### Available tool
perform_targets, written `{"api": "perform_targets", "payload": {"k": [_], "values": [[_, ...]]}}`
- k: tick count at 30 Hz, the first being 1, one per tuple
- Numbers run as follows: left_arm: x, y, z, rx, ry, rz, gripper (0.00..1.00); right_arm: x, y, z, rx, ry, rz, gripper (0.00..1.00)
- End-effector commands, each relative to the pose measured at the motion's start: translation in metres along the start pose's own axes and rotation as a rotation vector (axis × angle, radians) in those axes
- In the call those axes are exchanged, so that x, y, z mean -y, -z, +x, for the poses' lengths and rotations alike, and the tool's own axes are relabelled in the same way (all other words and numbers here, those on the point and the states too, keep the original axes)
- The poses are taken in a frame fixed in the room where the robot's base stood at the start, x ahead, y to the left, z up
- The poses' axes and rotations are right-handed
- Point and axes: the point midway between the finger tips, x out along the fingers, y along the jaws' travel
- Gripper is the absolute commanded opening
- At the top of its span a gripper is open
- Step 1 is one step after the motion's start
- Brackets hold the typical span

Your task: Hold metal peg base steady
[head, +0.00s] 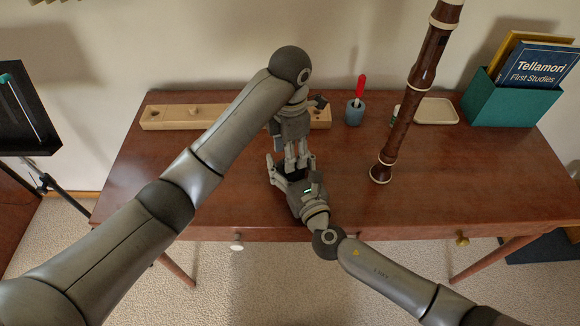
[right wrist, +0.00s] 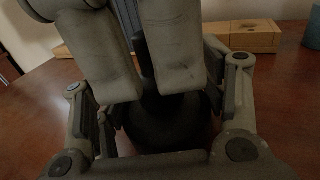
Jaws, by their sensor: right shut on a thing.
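My right gripper (head: 285,174) comes in from the front of the table, low over its top. In the right wrist view its fingers are around a dark rounded object (right wrist: 172,122), which looks like the peg base, and it is shut on it. My left gripper (head: 298,164) points down from above, right over the base. Its two pale fingers (right wrist: 142,85) stand close together in front of the wrist camera; whether they grip anything is hidden.
A brown recorder (head: 410,110) stands upright on the table (head: 480,180), right of my grippers. Behind are a long wooden block (head: 165,117), a blue cup (head: 354,113) with a red-handled tool, a pale tray (head: 436,112) and a teal book box (head: 510,103). The table's front right is clear.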

Motion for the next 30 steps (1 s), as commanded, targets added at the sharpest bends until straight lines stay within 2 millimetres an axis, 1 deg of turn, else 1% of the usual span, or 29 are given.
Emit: {"api": "perform_targets", "payload": {"k": [1,3,7,11,17,18,27,29,30], "values": [[0.001,0.000,0.007,-0.002,0.005,-0.002,0.48,0.000,0.000,0.000,0.000,0.000,-0.001,0.00],[0.000,0.001,0.016,-0.002,0.003,-0.001,0.48,0.000,0.000,0.000,0.000,0.000,-0.001,0.00],[0.000,0.001,0.026,-0.001,0.001,-0.001,0.48,0.000,0.000,0.000,0.000,0.000,-0.001,0.00],[0.000,0.001,0.029,-0.002,0.000,-0.001,0.48,0.000,0.000,0.000,0.000,0.000,-0.001,0.00],[0.000,0.001,0.029,-0.001,0.000,-0.001,0.48,0.000,0.000,0.000,0.000,0.000,-0.001,0.00],[0.000,0.001,0.029,-0.001,0.000,-0.001,0.47,0.000,0.000,0.000,0.000,0.000,-0.001,0.00],[0.000,0.000,0.029,-0.001,0.000,-0.001,0.08,0.000,0.000,0.000,-0.001,0.000,-0.001,0.00],[0.000,0.000,0.029,-0.001,0.000,-0.001,0.01,0.000,0.000,0.000,-0.001,0.000,-0.001,0.00],[0.000,0.000,0.029,-0.001,0.000,0.000,0.00,0.000,0.000,0.000,-0.001,0.000,-0.001,0.00]]}}
